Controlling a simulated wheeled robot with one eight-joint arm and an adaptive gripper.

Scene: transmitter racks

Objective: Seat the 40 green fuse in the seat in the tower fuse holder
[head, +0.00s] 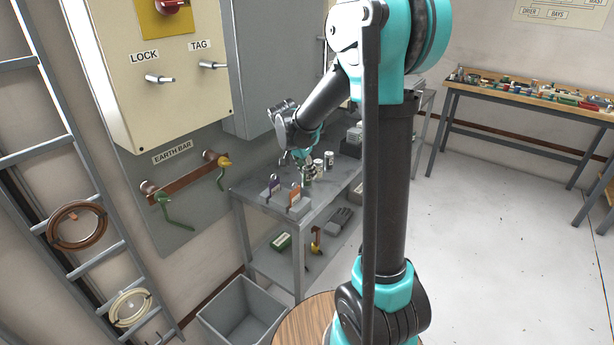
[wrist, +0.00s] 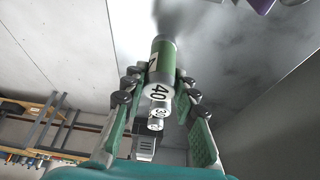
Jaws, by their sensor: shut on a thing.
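The green fuse (wrist: 162,65) marked 40 has silver end caps and sits between the fingers of my gripper (wrist: 157,90) in the wrist view. My gripper is shut on it. In the head view my gripper (head: 303,158) is low over the grey metal table, with the green fuse (head: 307,174) small beneath it. I cannot tell whether the fuse touches the tabletop. I cannot make out the tower fuse holder or its seat in either view.
More fuses (head: 318,166) stand on the grey table (head: 262,208) beside my gripper. An open grey bin (head: 240,310) is on the floor. A wall cabinet (head: 165,85) rises behind.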

